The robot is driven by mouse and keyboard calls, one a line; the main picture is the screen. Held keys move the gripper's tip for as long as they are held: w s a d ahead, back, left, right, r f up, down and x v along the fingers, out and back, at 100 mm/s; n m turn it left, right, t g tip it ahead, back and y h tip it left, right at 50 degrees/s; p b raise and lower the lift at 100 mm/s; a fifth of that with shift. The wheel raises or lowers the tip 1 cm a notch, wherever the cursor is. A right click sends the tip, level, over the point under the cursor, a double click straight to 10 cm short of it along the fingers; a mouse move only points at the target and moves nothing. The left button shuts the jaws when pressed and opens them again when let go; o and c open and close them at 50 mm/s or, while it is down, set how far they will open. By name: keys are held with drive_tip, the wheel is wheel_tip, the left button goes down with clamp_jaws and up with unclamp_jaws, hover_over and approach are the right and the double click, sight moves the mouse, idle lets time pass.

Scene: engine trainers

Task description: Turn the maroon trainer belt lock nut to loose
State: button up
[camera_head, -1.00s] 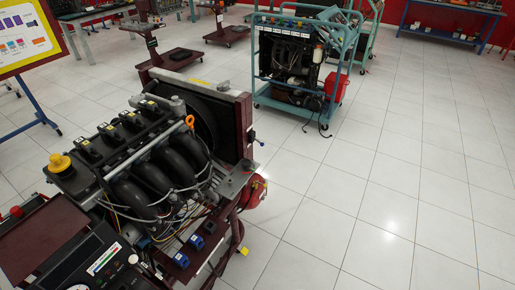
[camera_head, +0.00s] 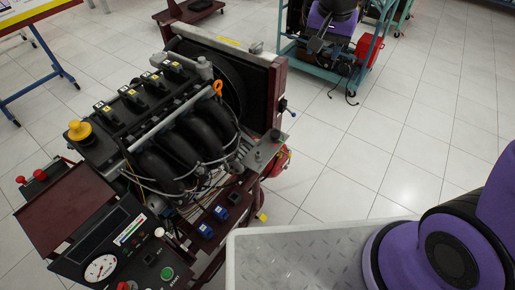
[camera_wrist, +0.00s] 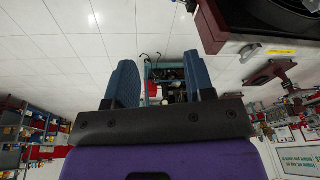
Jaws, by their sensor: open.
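The maroon trainer (camera_head: 280,95) stands at the left of the head view, an engine on a maroon frame with a radiator at its far end. Its belt lock nut is too small or hidden to make out. In the wrist view a corner of a maroon stand (camera_wrist: 210,28) shows at upper right. My gripper (camera_wrist: 160,82) is open in the wrist view, with two blue fingers apart and nothing between them. It is clear of the trainer and points out over the floor.
A teal engine stand (camera_head: 330,62) is at the back, partly behind my purple arm. The trainer's control panel (camera_head: 110,250) with a gauge is at lower left. A red extinguisher (camera_head: 281,160) is beside the trainer's frame. Floor tiles (camera_head: 440,90) at right are clear.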

drive_tip(key=w+a+f+m+g, duration=0.15)
drive_tip(key=a+f, duration=0.25)
drive_tip(key=f, duration=0.4)
drive_tip(key=w+a+f, duration=0.3)
drive_tip(key=a+f, duration=0.2)
drive_tip(key=f, duration=0.3)
drive_tip(key=m+g, duration=0.1)
drive_tip(key=m, duration=0.1)
approach(258, 153)
wheel_tip(258, 153, down, 9)
drive_tip(key=shift+w+d+f, duration=0.1)
drive_tip(key=shift+f, duration=0.1)
drive_tip(key=shift+c, duration=0.2)
clamp_jaws()
